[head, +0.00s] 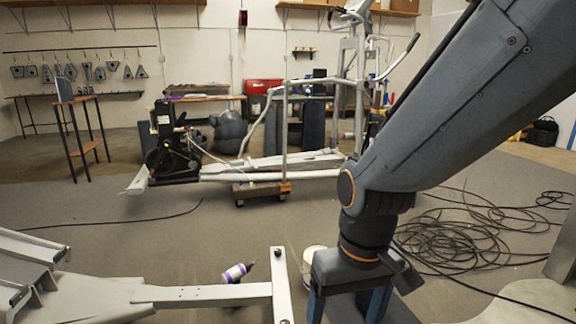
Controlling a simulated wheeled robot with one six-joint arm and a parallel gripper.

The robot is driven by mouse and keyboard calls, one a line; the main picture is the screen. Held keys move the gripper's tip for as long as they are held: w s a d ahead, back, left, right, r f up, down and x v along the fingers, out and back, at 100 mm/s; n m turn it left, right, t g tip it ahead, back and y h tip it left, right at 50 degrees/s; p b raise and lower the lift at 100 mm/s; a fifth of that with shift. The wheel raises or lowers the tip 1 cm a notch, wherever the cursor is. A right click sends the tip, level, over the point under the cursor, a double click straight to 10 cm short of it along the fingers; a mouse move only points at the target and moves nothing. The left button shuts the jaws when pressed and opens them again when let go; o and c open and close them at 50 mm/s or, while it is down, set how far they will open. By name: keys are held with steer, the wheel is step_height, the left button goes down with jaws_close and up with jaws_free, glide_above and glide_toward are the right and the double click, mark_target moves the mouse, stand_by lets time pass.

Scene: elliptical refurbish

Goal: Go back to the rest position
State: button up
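My arm reaches down from the upper right in the head view. My gripper (346,307) points downward at the bottom of the picture, right of centre. Its two blue fingers stand well apart, and their tips are cut off by the lower edge. I see nothing held between the visible parts of the fingers. A pale tub (313,259) shows partly behind the gripper's left side; the rest of it is hidden.
A grey metal frame (205,294) lies at lower left, close to my gripper. A bottle with a purple label (237,272) lies behind it. The elliptical machine (286,122) stands farther back. Coiled black cable (470,232) covers the floor at right. Open carpet lies centre left.

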steer(key=s+d+r+m+p, duration=0.2)
steer(key=d+r+p, duration=0.7)
steer(key=r+p, duration=0.3)
steer(key=shift+s+d+m+h+p, duration=0.2)
steer(key=shift+d+m+h+p, duration=0.15)
steer(key=shift+p, duration=0.95)
stand_by(0.8)
